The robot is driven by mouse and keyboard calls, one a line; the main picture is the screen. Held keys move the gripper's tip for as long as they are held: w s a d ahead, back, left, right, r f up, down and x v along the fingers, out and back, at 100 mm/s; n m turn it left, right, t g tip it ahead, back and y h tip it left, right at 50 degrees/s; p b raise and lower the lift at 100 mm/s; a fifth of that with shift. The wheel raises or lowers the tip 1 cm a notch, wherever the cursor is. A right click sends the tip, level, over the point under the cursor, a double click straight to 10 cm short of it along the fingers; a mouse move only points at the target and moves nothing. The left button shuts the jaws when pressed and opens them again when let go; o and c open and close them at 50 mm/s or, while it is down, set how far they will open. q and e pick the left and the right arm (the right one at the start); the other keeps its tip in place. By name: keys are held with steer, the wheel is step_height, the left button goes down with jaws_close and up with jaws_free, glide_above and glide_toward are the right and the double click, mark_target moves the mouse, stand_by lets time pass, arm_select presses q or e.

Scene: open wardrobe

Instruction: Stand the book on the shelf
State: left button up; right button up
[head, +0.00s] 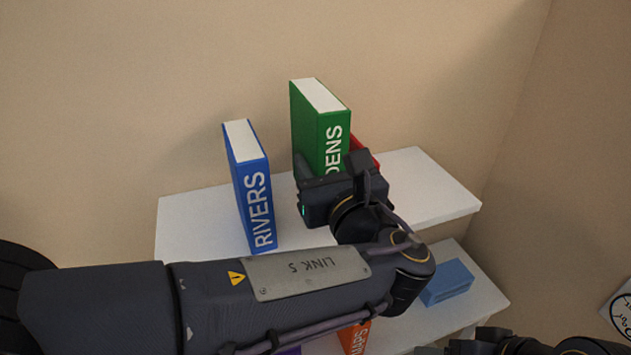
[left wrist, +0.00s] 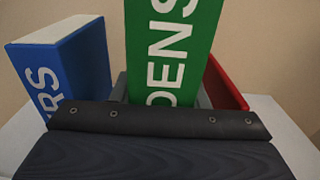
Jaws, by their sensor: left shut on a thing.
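The green book (head: 322,125), its spine lettering ending in "DENS", is upright between the blue book and a red item. My left gripper (head: 326,185) is shut on its lower part. It fills the middle of the left wrist view (left wrist: 172,45). Its bottom edge is hidden, so I cannot tell whether it touches the white shelf (head: 425,185). The blue "RIVERS" book (head: 248,185) stands upright on the shelf, to the left with a gap. Part of my right arm (head: 530,344) shows at the bottom right corner; its fingertips cannot be made out.
The red item (left wrist: 222,85) is close behind and right of the green book, mostly hidden. A light blue box (head: 447,283) lies on a lower shelf, with an orange "MAPS" book (head: 353,338) lower left of it. The upper shelf's right end is clear.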

arm_select(q)
steer(key=shift+w+a+f, duration=0.25)
steer(key=shift+w+f, duration=0.7)
steer(key=shift+f, duration=0.15)
steer(key=f, duration=0.3)
steer(key=shift+w+a+f, duration=0.1)
steer(key=shift+w, duration=0.25)
steer(key=shift+f, duration=0.35)
steer(key=shift+f, duration=0.1)
steer(key=o, duration=0.8)
steer(key=shift+f, duration=0.15)
steer(key=o, duration=0.5)
steer(key=shift+c, duration=0.2)
